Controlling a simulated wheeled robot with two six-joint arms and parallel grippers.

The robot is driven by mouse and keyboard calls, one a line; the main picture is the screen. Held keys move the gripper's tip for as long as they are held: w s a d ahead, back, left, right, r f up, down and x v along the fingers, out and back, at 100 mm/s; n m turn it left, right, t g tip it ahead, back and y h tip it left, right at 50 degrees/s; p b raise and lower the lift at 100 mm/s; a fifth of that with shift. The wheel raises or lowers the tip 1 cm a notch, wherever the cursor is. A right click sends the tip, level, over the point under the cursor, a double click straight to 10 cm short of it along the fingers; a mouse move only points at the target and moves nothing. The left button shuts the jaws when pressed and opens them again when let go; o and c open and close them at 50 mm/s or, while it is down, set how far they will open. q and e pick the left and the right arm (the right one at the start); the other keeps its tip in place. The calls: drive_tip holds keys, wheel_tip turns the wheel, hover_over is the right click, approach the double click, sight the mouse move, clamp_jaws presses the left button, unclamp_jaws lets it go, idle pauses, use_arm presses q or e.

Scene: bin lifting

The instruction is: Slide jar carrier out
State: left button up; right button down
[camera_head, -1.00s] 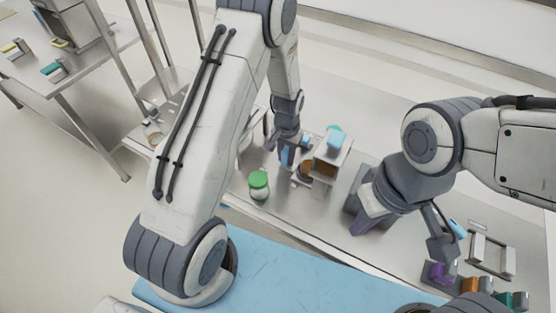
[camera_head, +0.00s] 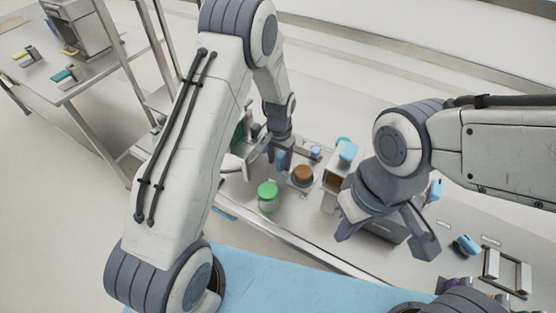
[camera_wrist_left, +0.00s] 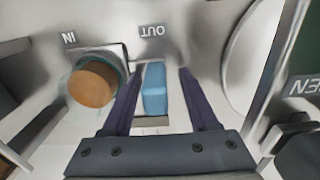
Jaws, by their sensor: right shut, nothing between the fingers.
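The jar carrier, a small tray with a blue handle (camera_wrist_left: 155,92), holds a jar with a brown lid (camera_wrist_left: 93,84). My left gripper (camera_head: 281,160) is low over the handle. In the left wrist view its dark fingers (camera_wrist_left: 160,72) stand on either side of the handle with gaps showing, so it is open. "IN" and "OUT" labels show beside the jar and handle. My right gripper (camera_head: 343,233) is shut and empty, right of the box.
A green-lidded jar (camera_head: 268,193) stands on the metal counter left of the brown-lidded one. A metal rack (camera_head: 505,271) and a blue-handled piece (camera_head: 467,244) lie at the right. A blue surface (camera_head: 275,280) is in front. My left arm hides part of the counter.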

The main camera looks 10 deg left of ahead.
use_arm(q)
drive_tip(key=shift+r, duration=0.3)
wheel_tip(320, 180, up, 10)
drive_tip(key=shift+f+b, duration=0.1)
drive_tip(key=shift+b, duration=1.05)
use_arm(e)
wheel_tip(320, 180, down, 2)
drive_tip(key=shift+f, duration=0.1)
use_arm(q)
drive_tip(key=shift+d, duration=0.1)
